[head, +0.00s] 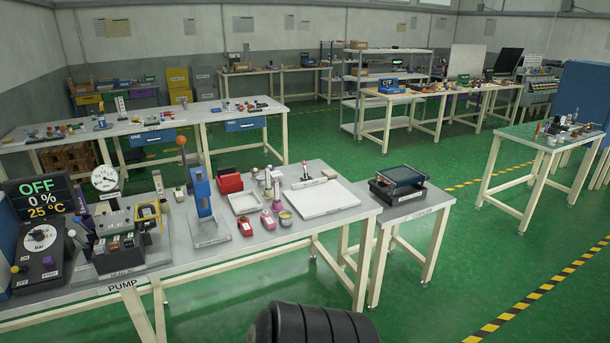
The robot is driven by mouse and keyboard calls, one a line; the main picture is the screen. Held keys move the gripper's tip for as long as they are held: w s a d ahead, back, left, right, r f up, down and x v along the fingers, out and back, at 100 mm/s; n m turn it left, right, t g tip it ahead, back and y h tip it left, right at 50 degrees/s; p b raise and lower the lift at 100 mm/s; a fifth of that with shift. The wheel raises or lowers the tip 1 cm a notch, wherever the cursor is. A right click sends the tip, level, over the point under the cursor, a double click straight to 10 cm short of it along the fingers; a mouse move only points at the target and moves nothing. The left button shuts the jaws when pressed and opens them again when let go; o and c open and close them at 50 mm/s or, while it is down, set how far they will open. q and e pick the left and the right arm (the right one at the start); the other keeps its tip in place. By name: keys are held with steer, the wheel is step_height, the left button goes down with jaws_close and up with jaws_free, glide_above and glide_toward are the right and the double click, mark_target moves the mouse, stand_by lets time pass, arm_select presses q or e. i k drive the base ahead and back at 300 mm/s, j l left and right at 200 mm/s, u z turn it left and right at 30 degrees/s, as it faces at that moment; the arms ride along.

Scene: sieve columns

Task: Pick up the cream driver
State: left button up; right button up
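I cannot make out the cream driver for certain; several small pale items are too small to tell apart. One pale upright item (158,185) stands on the near table (205,258) behind the yellow-framed part. More small pale pieces (276,187) stand between the red box and the white tray. Neither my left nor my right gripper shows in the head view.
The near table holds a gauge (104,178), a blue press (203,193), a red box (229,183), and a white tray (315,199). A side table (408,213) carries a black device (398,183). Other benches stand behind; green floor is open at right.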

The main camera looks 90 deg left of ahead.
mark_target(155, 174)
steer(key=u, duration=2.3)
